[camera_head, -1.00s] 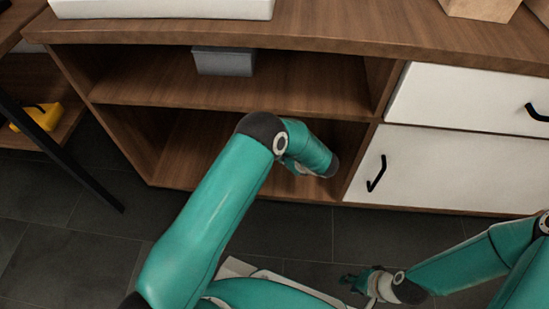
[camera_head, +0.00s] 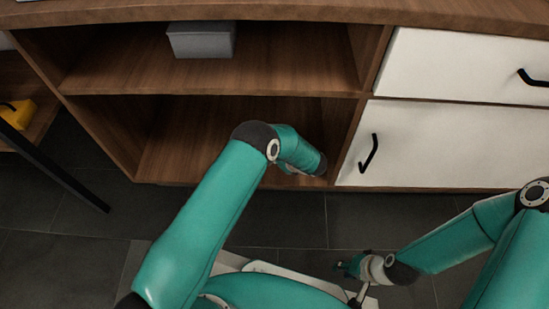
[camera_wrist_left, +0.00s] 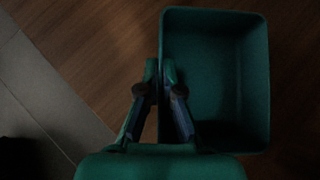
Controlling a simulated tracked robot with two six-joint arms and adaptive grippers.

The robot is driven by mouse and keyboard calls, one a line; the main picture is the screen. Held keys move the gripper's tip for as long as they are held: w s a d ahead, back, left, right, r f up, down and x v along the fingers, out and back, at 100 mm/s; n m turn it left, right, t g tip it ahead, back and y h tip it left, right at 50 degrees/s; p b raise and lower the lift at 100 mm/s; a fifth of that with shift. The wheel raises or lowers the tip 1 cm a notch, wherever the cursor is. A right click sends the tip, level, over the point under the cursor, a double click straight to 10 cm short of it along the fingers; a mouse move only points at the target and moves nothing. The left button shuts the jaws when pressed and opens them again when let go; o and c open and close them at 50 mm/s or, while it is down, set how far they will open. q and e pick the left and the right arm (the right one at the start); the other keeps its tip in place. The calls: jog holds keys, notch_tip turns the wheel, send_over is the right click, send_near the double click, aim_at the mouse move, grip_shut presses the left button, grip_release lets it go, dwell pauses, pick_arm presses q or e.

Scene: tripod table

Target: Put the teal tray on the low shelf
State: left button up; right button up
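The teal tray (camera_wrist_left: 217,135) shows only in the left wrist view, a deep open box with rounded corners, empty, over a brown wood surface. My left gripper (camera_wrist_left: 159,68) has one finger on each side of the tray's left wall, the tips close against it. In the head view my left arm reaches into the low shelf (camera_head: 190,140), the bottom open compartment of the wooden cabinet. My left gripper and the tray are hidden there behind the arm. My right gripper (camera_head: 345,267) hangs low in front of the cabinet, apart from it; its finger opening is unclear.
A grey box (camera_head: 201,42) stands on the upper shelf (camera_head: 280,75). White drawer fronts (camera_head: 470,145) with black handles are to the right of the open compartments. At the left, a yellow object (camera_head: 17,114) sits on another unit behind a black leg. Dark floor tiles lie in front.

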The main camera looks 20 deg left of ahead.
pick_arm(q)
jog(key=o, duration=0.5)
jog(key=shift+c, duration=0.2)
jog(key=shift+r, duration=0.1)
jog(key=p+v, duration=0.5)
jog(key=v, duration=0.7)
jog(key=s+f+n+g+h, duration=0.3)
jog(key=s+n, duration=0.1)
jog(key=s, duration=0.5)
jog(key=s+f+n+g+h, duration=0.3)
jog(key=s+f+n+g, duration=0.1)
jog(key=s, duration=0.4)
jog(key=s+a+r+n+t+h, duration=0.1)
jog(key=s+r+n+h, duration=0.1)
jog(key=n, duration=0.7)
jog(key=s+a+r+n+t+h, duration=0.1)
jog(key=s+r+n+t+h, duration=0.1)
jog(key=s+n, duration=0.4)
jog(key=r+n+h, duration=0.1)
jog(key=n, duration=0.2)
jog(key=shift+s+a+h, duration=0.2)
jog(key=shift+s+h, duration=0.1)
jog(key=shift+h, duration=0.1)
